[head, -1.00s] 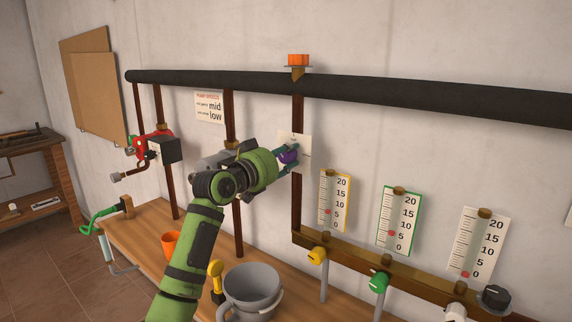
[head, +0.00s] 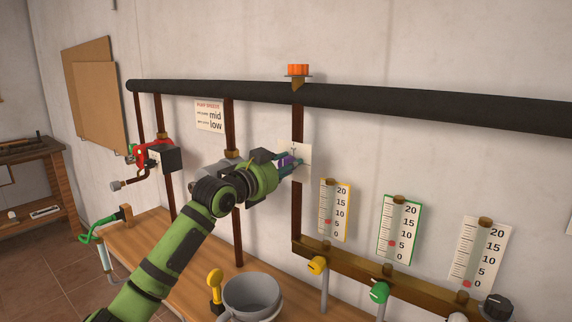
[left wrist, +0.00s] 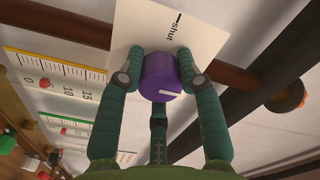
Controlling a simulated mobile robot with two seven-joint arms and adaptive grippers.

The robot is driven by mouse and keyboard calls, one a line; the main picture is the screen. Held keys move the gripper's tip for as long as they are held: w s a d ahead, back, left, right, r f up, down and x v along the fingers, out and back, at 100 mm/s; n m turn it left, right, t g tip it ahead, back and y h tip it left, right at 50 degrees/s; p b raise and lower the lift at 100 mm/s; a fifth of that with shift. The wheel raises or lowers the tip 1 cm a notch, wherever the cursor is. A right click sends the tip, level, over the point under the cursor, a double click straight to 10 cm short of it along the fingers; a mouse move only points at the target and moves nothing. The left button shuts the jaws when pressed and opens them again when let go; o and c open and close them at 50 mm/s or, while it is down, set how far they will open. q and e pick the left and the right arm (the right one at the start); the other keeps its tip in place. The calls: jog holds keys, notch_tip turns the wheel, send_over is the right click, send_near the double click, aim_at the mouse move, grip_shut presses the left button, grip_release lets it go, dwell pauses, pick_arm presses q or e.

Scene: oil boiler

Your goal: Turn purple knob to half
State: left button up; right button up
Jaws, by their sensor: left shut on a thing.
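The purple knob (head: 286,161) sits on a white plate (head: 301,160) on the brown upright pipe. My left gripper (head: 290,163) is at the knob, its teal fingers reaching to the plate. In the left wrist view, the purple knob (left wrist: 161,78) is between the two side fingers of my left gripper (left wrist: 160,68), which are shut on it. A white mark on the knob's face points to the right there. The white plate (left wrist: 200,35) shows the word "shut" and a dark line. Other plate markings are hidden or unreadable. My right gripper is not in view.
A black horizontal pipe (head: 400,101) runs above the plate. Three gauges, with yellow (head: 334,212), green (head: 399,230) and white (head: 478,256) frames, stand to the right. A grey pot (head: 252,294) and a yellow-handled thing (head: 215,284) stand on the wooden bench below.

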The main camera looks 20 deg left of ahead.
pick_arm(q)
jog(key=shift+f, duration=0.15)
dwell(0.4)
jog(key=o, duration=1.1)
jog(key=shift+o, duration=0.2)
jog(key=v, duration=1.2)
